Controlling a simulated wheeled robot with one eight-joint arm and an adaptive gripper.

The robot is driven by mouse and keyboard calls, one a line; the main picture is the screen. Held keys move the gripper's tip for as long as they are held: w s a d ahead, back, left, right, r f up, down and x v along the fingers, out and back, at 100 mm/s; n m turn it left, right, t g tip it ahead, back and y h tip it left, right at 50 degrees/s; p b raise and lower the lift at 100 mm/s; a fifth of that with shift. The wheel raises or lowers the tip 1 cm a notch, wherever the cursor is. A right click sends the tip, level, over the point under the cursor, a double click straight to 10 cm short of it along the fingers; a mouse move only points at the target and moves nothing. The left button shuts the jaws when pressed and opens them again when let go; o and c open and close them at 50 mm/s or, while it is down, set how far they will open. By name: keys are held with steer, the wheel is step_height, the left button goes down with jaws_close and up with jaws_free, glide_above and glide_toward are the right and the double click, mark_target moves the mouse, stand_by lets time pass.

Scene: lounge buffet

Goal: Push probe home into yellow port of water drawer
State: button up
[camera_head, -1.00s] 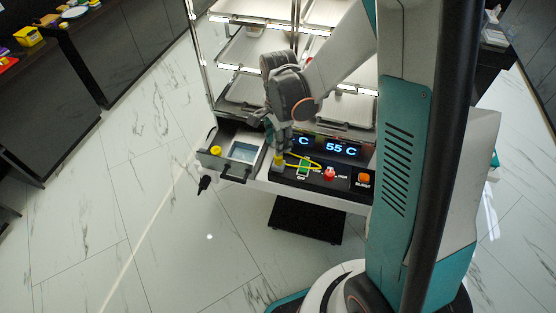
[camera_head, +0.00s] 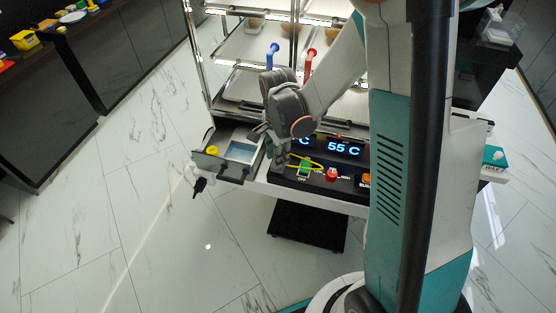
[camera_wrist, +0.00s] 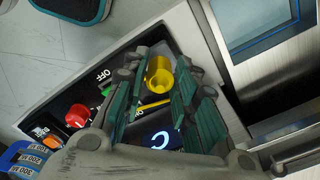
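My gripper (camera_head: 280,157) is low at the front panel, just right of the open water drawer (camera_head: 236,176). In the wrist view its two green fingers (camera_wrist: 160,95) stand on either side of a yellow hollow round piece (camera_wrist: 160,77), which appears to be the probe's head. I cannot tell whether the fingers press on it. In the head view this piece is hidden by my gripper. A yellow cable (camera_head: 312,161) loops over the panel beside it. A yellow round port (camera_head: 212,150) is at the drawer's left side.
The black panel carries a green switch (camera_head: 304,170), a red knob (camera_head: 332,174) and a lit display (camera_head: 343,149). Glass shelves rise behind, with a blue-topped (camera_head: 271,55) and a red-topped piece (camera_head: 309,60). A black plug-like piece (camera_head: 199,186) hangs at the drawer's front left.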

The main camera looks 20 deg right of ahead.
jaws_close()
steer(key=shift+r+p, duration=1.5)
steer(key=shift+r, duration=0.8)
steer(key=shift+s+f, duration=0.1)
